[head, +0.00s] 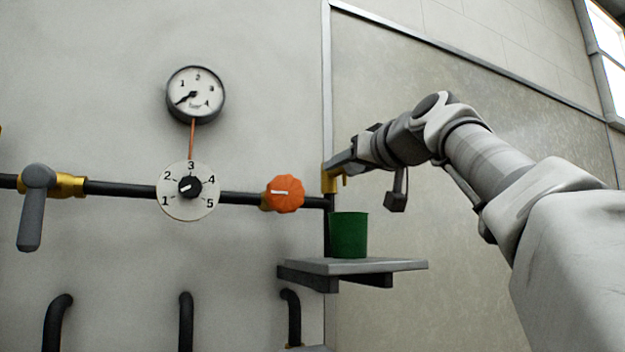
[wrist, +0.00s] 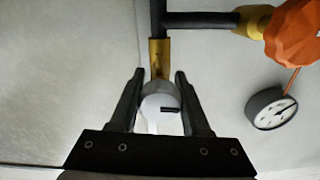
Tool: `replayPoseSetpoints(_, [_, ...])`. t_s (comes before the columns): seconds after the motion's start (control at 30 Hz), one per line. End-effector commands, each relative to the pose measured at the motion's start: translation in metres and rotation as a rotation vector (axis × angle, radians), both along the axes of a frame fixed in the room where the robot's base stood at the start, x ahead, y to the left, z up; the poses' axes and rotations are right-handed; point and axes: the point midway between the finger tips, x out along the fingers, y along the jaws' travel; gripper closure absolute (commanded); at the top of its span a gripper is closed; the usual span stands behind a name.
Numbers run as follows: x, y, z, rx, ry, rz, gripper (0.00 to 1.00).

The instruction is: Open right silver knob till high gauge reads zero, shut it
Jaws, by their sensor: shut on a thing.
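My gripper (wrist: 158,76) is shut on the silver knob (wrist: 158,98), one finger on each side of it, in the wrist view. The knob has a dark mark pointing right in that view and sits at the brass fitting (wrist: 159,58). In the head view my gripper (head: 338,165) is at the brass fitting (head: 329,181) at the pipe's right end and hides the knob. The high gauge (head: 195,94) is round with a dark rim; its needle points lower left, below the 1. It also shows upside down in the wrist view (wrist: 271,108).
A green cup (head: 348,236) stands on a grey shelf (head: 400,265) below the brass fitting. Left along the pipe are an orange knob (head: 284,194), a white numbered dial (head: 188,208) with a black knob, and a grey lever (head: 33,210).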

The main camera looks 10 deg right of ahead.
Motion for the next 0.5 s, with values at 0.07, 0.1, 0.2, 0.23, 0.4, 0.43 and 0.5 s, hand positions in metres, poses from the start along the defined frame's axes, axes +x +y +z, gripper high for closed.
replayPoseSetpoints(0.07, [0.0002,-0.0002,-0.0010,-0.038,-0.012,-0.001,1.00])
replayPoseSetpoints(0.1, [0.0003,-0.0002,-0.0011,-0.053,-0.017,0.000,1.00])
replayPoseSetpoints(0.2, [0.0004,-0.0001,-0.0007,-0.086,-0.028,0.000,1.00])
replayPoseSetpoints(0.23, [0.0004,-0.0001,-0.0007,-0.093,-0.030,0.000,1.00])
replayPoseSetpoints(0.4, [0.0004,0.0000,-0.0005,-0.121,-0.038,0.000,1.00])
replayPoseSetpoints(0.43, [0.0004,0.0000,-0.0004,-0.123,-0.039,0.000,1.00])
replayPoseSetpoints(0.5, [0.0003,-0.0001,-0.0003,-0.127,-0.040,0.000,1.00])
